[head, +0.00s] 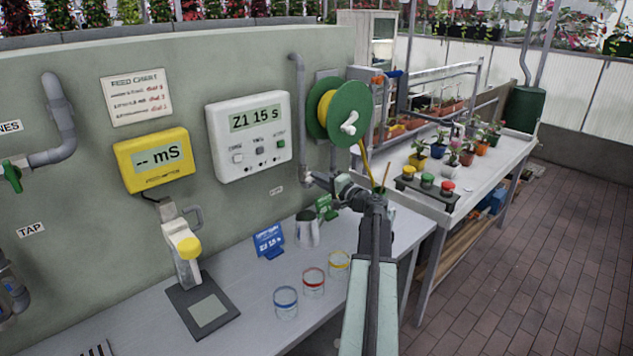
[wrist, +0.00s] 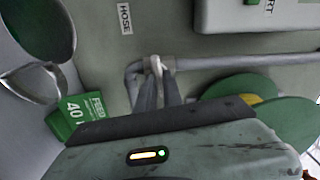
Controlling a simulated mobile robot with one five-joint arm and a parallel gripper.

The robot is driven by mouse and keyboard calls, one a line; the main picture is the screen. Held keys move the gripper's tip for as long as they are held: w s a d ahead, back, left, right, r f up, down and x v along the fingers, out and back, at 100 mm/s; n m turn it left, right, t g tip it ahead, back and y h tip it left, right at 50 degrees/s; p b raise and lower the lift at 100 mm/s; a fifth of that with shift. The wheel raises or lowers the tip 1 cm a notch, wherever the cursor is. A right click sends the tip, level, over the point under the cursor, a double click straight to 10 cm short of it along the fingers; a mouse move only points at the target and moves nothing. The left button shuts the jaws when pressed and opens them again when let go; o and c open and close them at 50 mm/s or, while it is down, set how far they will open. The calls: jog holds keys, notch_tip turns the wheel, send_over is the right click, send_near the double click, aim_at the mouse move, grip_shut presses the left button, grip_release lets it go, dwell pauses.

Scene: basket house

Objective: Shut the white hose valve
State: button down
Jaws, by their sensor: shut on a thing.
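The white hose valve (wrist: 156,65) sits on a grey wall pipe (wrist: 220,62) beside the HOSE label (wrist: 125,18) in the wrist view. My gripper (wrist: 159,78) is shut on the valve, with one finger on each side of it. The fingers and the pipe hide part of the valve. In the head view my gripper (head: 320,181) reaches left to the wall at the foot of the pipe, below the hose reel (head: 340,112). The valve is very small there and mostly hidden by my gripper.
A metal jug (head: 307,228), a blue card (head: 268,241) and a green card (head: 325,207) stand on the bench below my gripper. Several glass jars stand nearer. A yellow meter (head: 153,160) and a white timer box (head: 249,134) hang on the wall.

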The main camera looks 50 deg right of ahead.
jog(key=shift+w+d+r+m, duration=0.1)
jog(key=shift+w+r+m, duration=0.05)
jog(key=shift+m, duration=0.75)
jog(key=c, duration=1.5)
grip_release()
jog(key=s, duration=0.8)
jog(key=shift+a, duration=0.4)
